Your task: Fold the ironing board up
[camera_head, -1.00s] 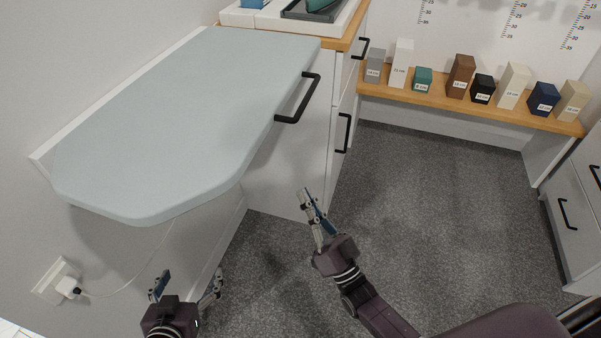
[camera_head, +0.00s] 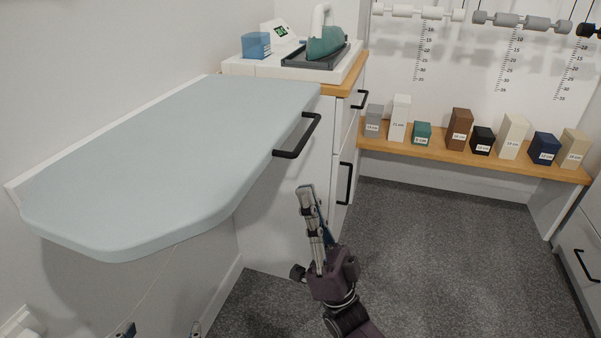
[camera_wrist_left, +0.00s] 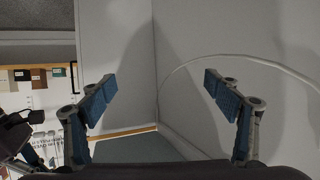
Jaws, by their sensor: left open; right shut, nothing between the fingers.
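The ironing board (camera_head: 170,150) is a pale blue, flat panel along the left wall in the head view. It lies level, with its rounded end toward me. A black handle (camera_head: 300,138) sticks out at its right edge near the far end. My left gripper (camera_head: 160,331) is open and empty, low at the bottom edge of the head view below the board's near end.
A cabinet (camera_head: 290,205) with black handles stands beside the board. On its top are a teal iron (camera_head: 325,42) on a dark tray and a blue container (camera_head: 256,45). A low wooden shelf (camera_head: 490,155) carries several labelled blocks. The grey floor (camera_head: 440,250) is clear.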

